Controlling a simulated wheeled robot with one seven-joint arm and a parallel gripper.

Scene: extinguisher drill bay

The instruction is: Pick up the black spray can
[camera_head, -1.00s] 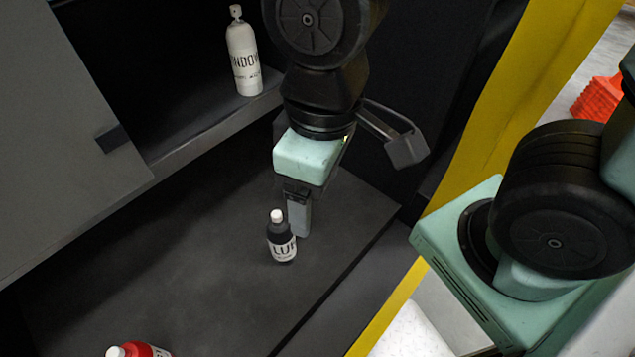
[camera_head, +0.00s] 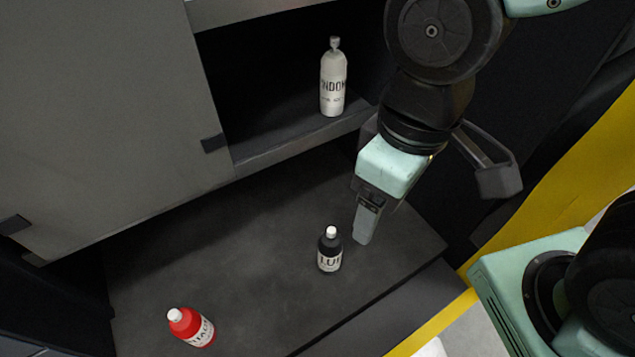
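The black spray can (camera_head: 329,255) has a white cap and a white label with dark letters. It stands upright on the dark lower surface (camera_head: 240,270). My gripper (camera_head: 362,238) points down just to the right of the can, with a small gap between them in the picture. Only one grey finger shows clearly, so the finger opening is hidden. The can does not appear to be held.
A white bottle (camera_head: 333,88) stands on the shelf (camera_head: 290,145) above and behind. A red can (camera_head: 192,328) with a white cap stands at the front left. A grey panel (camera_head: 110,100) fills the upper left. A yellow edge (camera_head: 560,185) runs along the right.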

